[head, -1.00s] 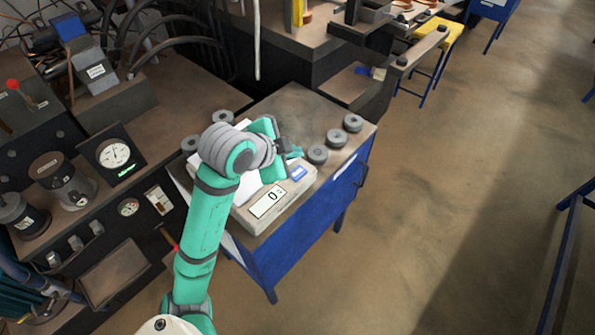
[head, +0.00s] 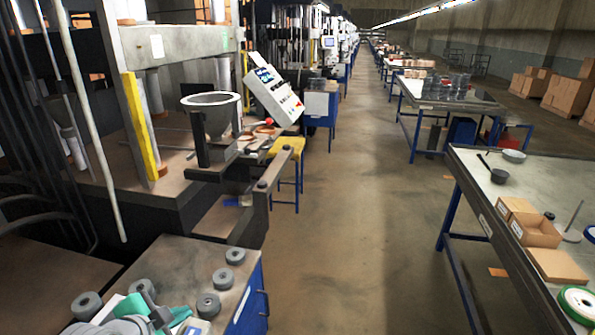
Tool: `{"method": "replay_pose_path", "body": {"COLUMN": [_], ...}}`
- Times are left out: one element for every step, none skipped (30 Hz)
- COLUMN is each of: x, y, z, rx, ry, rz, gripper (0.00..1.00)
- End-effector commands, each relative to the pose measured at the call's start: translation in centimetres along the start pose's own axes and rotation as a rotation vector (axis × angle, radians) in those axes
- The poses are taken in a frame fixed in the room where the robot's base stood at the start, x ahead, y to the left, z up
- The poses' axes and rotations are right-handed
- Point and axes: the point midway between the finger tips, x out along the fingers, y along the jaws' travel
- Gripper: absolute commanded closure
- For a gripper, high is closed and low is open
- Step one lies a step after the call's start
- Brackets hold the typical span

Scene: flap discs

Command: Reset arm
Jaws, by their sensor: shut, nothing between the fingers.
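My gripper (head: 172,316) shows at the bottom left of the head view, low over the blue bench, with part of my teal and grey arm. It is shut and holds nothing. The lower part of my arm is cut off by the picture's bottom edge. Several grey flap discs lie around it on the bench top: one at the left (head: 86,305), one behind it (head: 142,288), and others to its right (head: 208,305), (head: 223,279) and (head: 235,256). Only a sliver of the white scale (head: 196,327) shows, and its display is out of view.
A press with a yellow post (head: 136,125) and a grey funnel (head: 212,113) stands behind the bench. A long table (head: 470,165) with cardboard boxes (head: 530,229) and a green-rimmed disc (head: 578,303) runs along the right. The aisle floor (head: 355,220) between is open.

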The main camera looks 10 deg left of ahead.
Motion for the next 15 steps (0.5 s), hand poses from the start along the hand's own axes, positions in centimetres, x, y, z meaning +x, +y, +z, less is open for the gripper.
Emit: {"method": "replay_pose_path", "body": {"x": [0.6, 1.0, 1.6, 2.0, 2.5, 3.2, 3.6, 4.1, 4.7, 5.1, 5.5, 5.9, 6.3, 6.6, 7.0], "y": [0.4, 0.6, 0.8, 1.0, 1.3, 1.7, 2.0, 2.4, 2.8, 3.2, 3.5, 4.1, 4.6, 5.0, 5.7], "z": [-0.9, -1.5, -2.5, -3.3, -4.2, -5.4, -6.3, -7.2, -8.3, -9.1, -9.7, -10.7, -11.3, -11.8, -12.6], "rx": [-0.013, -0.024, -0.044, -0.063, -0.084, -0.114, -0.140, -0.167, -0.201, -0.229, -0.256, -0.292, -0.320, -0.348, -0.384], "ry": [0.027, 0.046, 0.079, 0.105, 0.135, 0.175, 0.206, 0.237, 0.274, 0.302, 0.327, 0.360, 0.383, 0.405, 0.432], "rz": [-0.003, -0.007, -0.017, -0.026, -0.033, -0.045, -0.055, -0.062, -0.074, -0.080, -0.087, -0.096, -0.101, -0.107, -0.114], "gripper": [1.00, 1.00, 1.00, 1.00, 1.00, 1.00, 1.00, 1.00, 1.00, 1.00, 1.00, 1.00, 1.00, 1.00, 1.00]}}
